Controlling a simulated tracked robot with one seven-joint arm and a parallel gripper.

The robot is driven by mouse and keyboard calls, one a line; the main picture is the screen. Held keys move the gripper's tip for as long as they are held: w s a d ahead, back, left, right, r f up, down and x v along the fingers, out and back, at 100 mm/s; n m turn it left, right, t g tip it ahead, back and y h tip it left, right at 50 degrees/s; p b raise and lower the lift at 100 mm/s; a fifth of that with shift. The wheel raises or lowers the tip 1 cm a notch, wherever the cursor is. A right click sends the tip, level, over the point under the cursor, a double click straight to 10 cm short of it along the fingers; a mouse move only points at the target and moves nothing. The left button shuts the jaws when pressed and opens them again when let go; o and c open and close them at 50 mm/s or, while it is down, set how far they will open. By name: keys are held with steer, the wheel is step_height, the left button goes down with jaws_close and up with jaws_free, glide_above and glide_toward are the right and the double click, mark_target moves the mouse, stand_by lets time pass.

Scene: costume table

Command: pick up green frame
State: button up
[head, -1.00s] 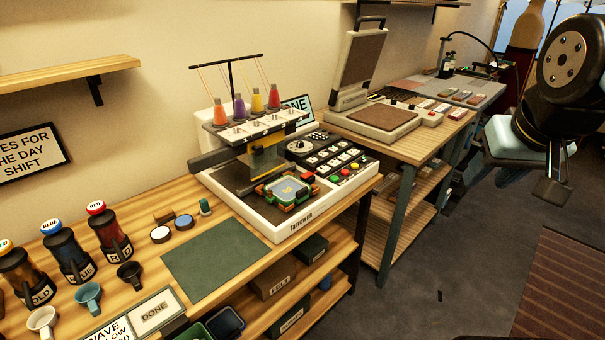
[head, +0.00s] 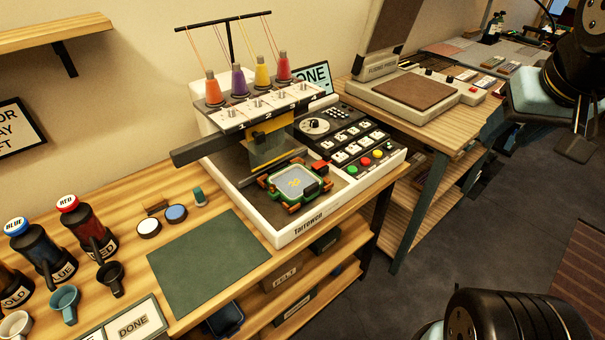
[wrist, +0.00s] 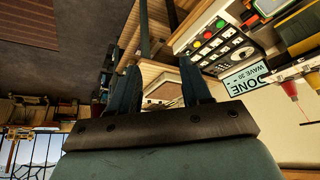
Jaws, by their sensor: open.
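The green frame (head: 293,204) lies flat on the bed of the white stitching machine (head: 284,235) in the head view. It has orange-red corner pieces and holds pale fabric with a small yellow mark. The machine's head and a clear plate stand just behind it. My gripper (head: 577,148) is at the right edge of the head view, far from the frame and out over the floor side. In the wrist view my gripper (wrist: 160,90) shows two dark fingers spread apart with nothing between them.
Four-spool thread rack parts stand above the machine. A green mat (head: 205,262), bottles and cups lie to its left. A press (head: 415,90) stands on the table behind right. The control panel (head: 350,140) is right of the frame. Open floor (head: 470,235) lies right of the table.

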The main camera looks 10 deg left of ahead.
steer(key=shift+o, duration=0.8)
steer(key=shift+w+a, duration=0.15)
steer(key=shift+a, duration=0.05)
steer(key=o, duration=0.4)
steer(key=w+a+n, duration=0.1)
steer(key=a, duration=0.1)
steer(key=w+a+g, duration=0.1)
steer(key=w, duration=0.1)
steer(key=w+a+n, duration=0.1)
steer(key=w+a, duration=0.1)
steer(key=shift+w+a+f+n+y, duration=0.1)
steer(key=shift+a+f+n+y, duration=0.2)
steer(key=shift+f+y, duration=0.1)
steer(key=n+g, duration=0.5)
steer(key=n, duration=0.2)
glide_above(311, 186)
steer(key=shift+h, duration=0.4)
steer(key=f, duration=2)
steer(key=shift+w, duration=0.4)
steer(key=shift+s+f, duration=0.2)
steer(key=shift+f, duration=1.1)
steer(key=shift+s+f, duration=0.15)
steer(key=shift+f, duration=1.15)
